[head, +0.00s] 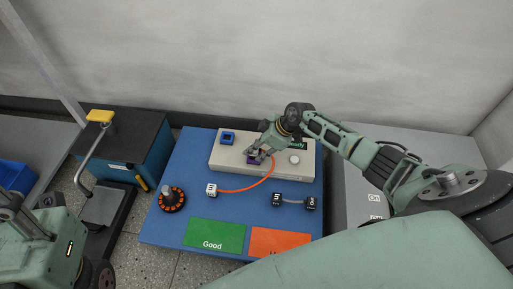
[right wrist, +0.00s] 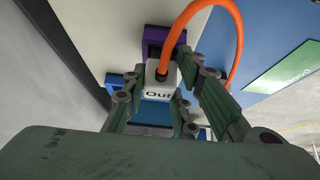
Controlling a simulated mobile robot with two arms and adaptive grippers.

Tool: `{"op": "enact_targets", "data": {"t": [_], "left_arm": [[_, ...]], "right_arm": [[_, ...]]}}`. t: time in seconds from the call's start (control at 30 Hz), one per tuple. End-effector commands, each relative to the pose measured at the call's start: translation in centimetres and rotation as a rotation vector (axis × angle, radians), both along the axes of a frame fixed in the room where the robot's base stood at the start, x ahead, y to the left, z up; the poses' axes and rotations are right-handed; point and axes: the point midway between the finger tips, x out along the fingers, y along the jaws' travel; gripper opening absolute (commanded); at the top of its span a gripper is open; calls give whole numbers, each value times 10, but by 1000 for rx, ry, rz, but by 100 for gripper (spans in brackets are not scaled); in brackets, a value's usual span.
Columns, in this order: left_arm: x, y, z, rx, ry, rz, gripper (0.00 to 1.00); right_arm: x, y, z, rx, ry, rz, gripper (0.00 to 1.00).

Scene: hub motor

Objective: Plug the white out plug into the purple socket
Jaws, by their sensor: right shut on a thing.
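The white out plug (right wrist: 160,92), lettered "Out", has an orange cable leaving its top. My right gripper (head: 262,157) is shut on it, with fingers on both sides in the right wrist view (right wrist: 160,112). The purple socket (head: 252,160) is on the pale box, partly hidden by the gripper. In the right wrist view the purple socket (right wrist: 157,42) shows just beyond the plug and overlaps it in the picture; I cannot tell whether the plug is in it. My left gripper (head: 25,222) is partly in view at the lower left; its jaw state is unclear.
On the blue table (head: 170,228) lie the white in plug (head: 211,190), black plugs (head: 277,200), an orange-and-black motor (head: 172,199), a green mat (head: 214,234) and an orange mat (head: 278,241).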

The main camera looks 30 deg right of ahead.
Motion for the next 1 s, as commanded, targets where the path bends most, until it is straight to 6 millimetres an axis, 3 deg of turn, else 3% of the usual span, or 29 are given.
{"op": "enact_targets", "data": {"t": [0.03,0.3,0.77,1.0], "left_arm": [[0,0,-1,0,-1,0,40],[0,0,0,0,-4,0,40],[-2,1,3,-2,-12,2,40],[-1,1,2,-1,-8,1,40]], "right_arm": [[-5,1,-8,-5,10,3,26],[-6,0,-8,-6,12,3,47],[-3,-1,-2,-2,5,2,47],[-13,-15,25,-6,2,3,47]]}}
